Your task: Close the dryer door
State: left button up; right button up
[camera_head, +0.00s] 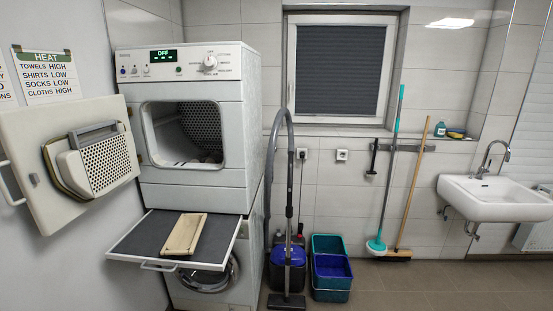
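The dryer (191,187) is a white machine stacked above a washing machine, with a control panel showing "OFF". Its square drum opening (186,133) is uncovered and faces me. The dryer door (36,120) stands wide open, swung out to the left near the wall. The door's inner side, with a perforated filter block (98,163), faces me, and a handle (9,184) shows at its left edge. Neither of my grippers is in view.
A vacuum cleaner (288,255) and stacked buckets (331,270) stand to the right. A broom (412,190), a mop (389,170) and a sink (495,198) are farther right. Open floor lies at lower right.

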aim_at(58, 183)
jog(key=i+l+u, duration=0.85)
jog(key=k, duration=0.1)
